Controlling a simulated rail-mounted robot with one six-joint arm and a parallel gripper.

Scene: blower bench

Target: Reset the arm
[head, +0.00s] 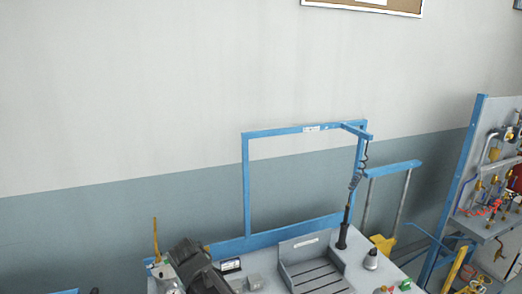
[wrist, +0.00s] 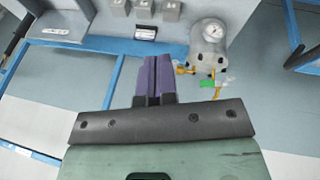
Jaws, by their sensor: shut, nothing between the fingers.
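My gripper (wrist: 152,62) shows in the wrist view, with its two purple fingers side by side and nothing held between them. In the head view a dark grey part of my arm (head: 192,268) shows at the bottom, left of the slatted tray; the fingers cannot be made out there.
A gauge canister (wrist: 207,48) stands right of my fingers. A panel with fittings (head: 490,170) is at the right.

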